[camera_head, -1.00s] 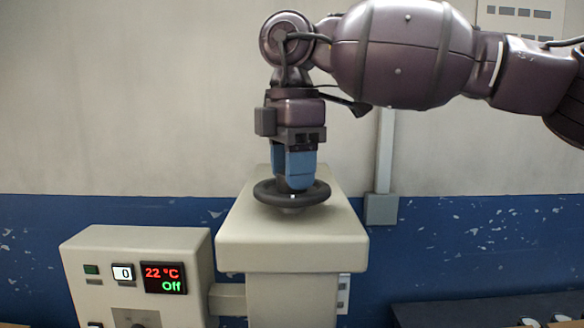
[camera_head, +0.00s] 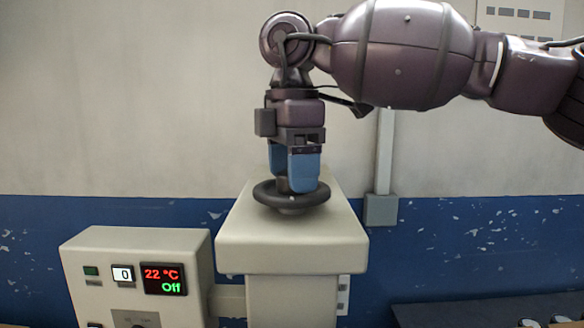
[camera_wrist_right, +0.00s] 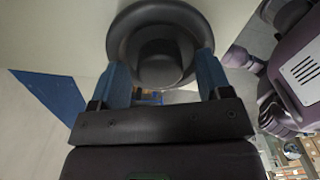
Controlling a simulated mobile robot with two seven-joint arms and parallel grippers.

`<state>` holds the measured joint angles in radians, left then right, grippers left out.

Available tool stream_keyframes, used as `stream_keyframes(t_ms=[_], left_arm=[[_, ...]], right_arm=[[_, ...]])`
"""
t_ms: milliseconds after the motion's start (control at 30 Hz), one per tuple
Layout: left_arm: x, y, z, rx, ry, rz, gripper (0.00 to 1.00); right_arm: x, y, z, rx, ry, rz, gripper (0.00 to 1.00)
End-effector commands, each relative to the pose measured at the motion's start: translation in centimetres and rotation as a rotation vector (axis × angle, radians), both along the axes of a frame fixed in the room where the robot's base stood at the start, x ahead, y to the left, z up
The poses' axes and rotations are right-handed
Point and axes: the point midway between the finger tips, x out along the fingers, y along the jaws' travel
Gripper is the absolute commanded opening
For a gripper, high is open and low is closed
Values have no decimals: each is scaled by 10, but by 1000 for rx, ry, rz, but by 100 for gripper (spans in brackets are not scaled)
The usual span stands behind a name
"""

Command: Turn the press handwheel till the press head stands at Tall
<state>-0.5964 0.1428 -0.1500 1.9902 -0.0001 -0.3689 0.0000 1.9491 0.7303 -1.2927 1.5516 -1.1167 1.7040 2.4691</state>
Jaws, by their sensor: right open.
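The black handwheel (camera_head: 270,195) lies flat on top of the cream press housing (camera_head: 290,252). My right gripper (camera_head: 294,187) points straight down over its middle, with its blue fingers apart on either side of the hub. In the right wrist view the handwheel (camera_wrist_right: 122,38) shows ahead of the open fingers of my right gripper (camera_wrist_right: 160,75), with the round hub between them. I cannot tell whether the fingers touch the wheel. The press head and any Tall mark are not in view. My left gripper is not in view.
A cream control box (camera_head: 135,250) stands left of the press and shows 0, 22 °C and Off. A grey wall box with a conduit (camera_head: 381,209) is behind the press on the right. A dark surface (camera_head: 480,310) lies at the lower right.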

Motion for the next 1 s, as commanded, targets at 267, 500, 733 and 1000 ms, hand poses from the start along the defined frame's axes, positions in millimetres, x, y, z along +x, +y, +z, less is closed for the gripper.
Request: stream_keyframes(t_ms=[267,500,733,1000], left_arm=[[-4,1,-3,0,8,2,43],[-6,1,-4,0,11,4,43],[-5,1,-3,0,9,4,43],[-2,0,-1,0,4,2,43]], right_arm=[[0,0,26,1,-3,-2,71],[0,1,71,2,-2,-1,71],[0,0,100,1,-2,-1,71],[0,0,108,0,0,0,71]])
